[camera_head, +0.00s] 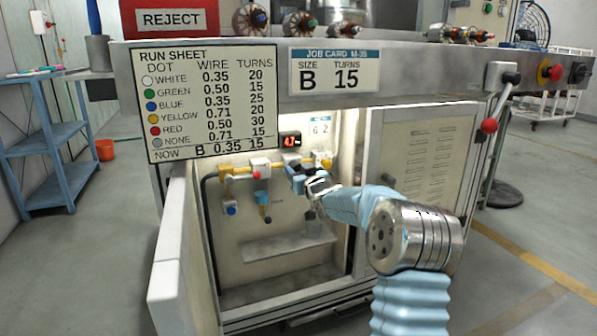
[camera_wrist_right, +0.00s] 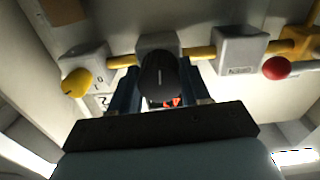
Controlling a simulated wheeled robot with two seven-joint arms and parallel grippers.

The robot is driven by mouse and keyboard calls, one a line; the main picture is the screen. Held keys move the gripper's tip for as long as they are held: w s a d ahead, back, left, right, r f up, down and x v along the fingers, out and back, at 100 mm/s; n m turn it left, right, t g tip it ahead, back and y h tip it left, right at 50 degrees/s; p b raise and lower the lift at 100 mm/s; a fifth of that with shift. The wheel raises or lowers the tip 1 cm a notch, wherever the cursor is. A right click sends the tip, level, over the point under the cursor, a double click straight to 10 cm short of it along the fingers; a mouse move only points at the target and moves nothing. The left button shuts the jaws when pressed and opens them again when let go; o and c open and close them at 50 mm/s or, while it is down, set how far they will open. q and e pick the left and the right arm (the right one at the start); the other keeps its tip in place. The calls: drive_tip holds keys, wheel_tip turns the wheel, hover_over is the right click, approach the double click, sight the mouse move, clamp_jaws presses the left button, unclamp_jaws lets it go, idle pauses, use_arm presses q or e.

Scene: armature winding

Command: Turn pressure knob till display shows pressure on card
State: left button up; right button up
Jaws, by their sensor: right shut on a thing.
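The small black display (camera_head: 291,140) in the lit cabinet shows red digits that look like 4.7. The small card (camera_head: 320,127) to its upper right seems to read 6.2; its print is tiny. The black pressure knob (camera_wrist_right: 158,76) shows in the right wrist view, with a pale mark line on its face. My right gripper (camera_head: 314,186) reaches into the cabinet below the display. Its fingers (camera_wrist_right: 160,90) stand on both sides of the knob and are shut on it. In the head view the gripper hides most of the knob. My left gripper is not in view.
A yellow pipe (camera_wrist_right: 200,52) with grey blocks runs beside the knob. A yellow knob (camera_wrist_right: 77,83) and a red knob (camera_wrist_right: 276,68) sit on either side. The open cabinet door (camera_head: 180,255) stands at left, and a metal shelf (camera_head: 285,246) lies below.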

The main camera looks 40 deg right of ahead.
drive_tip(key=m, duration=0.4)
drive_tip(key=shift+m+p, duration=0.45)
drive_tip(key=shift+m, duration=1.55)
drive_tip(key=o, duration=1.1)
drive_tip(key=shift+c, duration=0.2)
drive_tip(key=v, duration=1.4)
